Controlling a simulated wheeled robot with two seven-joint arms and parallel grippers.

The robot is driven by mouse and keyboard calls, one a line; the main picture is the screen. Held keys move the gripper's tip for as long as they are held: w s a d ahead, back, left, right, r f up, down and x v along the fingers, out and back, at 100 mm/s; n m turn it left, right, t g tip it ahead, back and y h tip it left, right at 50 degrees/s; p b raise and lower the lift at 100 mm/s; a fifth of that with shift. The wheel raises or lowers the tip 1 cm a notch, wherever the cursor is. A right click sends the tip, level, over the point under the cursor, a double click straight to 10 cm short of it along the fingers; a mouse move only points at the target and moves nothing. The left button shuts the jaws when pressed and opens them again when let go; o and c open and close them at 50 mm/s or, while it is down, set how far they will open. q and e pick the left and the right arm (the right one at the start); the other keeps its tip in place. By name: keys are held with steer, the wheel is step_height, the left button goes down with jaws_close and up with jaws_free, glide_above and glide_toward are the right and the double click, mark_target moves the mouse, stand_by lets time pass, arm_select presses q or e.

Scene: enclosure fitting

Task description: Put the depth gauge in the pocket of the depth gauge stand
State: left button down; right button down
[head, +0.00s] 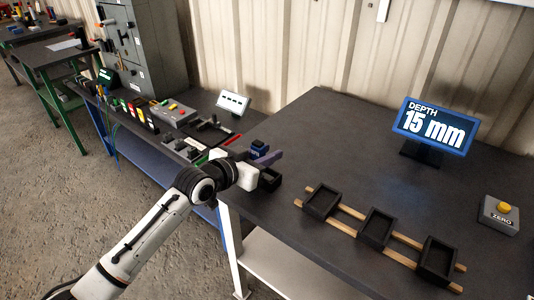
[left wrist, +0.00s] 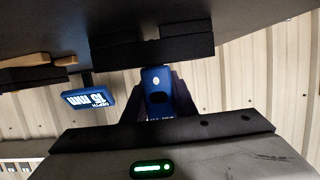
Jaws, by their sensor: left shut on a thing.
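The depth gauge (head: 258,145) is a small blue body held between the dark fingers of my left gripper (head: 264,158), at the left end of the near table. It also shows in the left wrist view (left wrist: 157,88), with a dark oval on its face. A black box (head: 270,180), which looks like the depth gauge stand, sits right by the gripper at the table's left edge. In the left wrist view the black stand (left wrist: 150,50) meets the gauge's end in the picture. I cannot tell whether that end is inside the pocket. My right gripper is not in view.
Three black trays (head: 375,229) sit on wooden rails (head: 405,239) to the right. A blue display (head: 434,124) reads "DEPTH 15 mm". A grey box with a yellow button (head: 499,214) is marked ZERO. A cluttered bench (head: 205,100) stands behind at the left. The table's middle is clear.

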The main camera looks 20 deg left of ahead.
arm_select(q)
steer(key=shift+f, duration=0.1)
steer(key=c, duration=1.4)
jaws_free()
steer(key=shift+c, duration=0.2)
steer(key=shift+s, duration=0.1)
steer(key=v, duration=1.2)
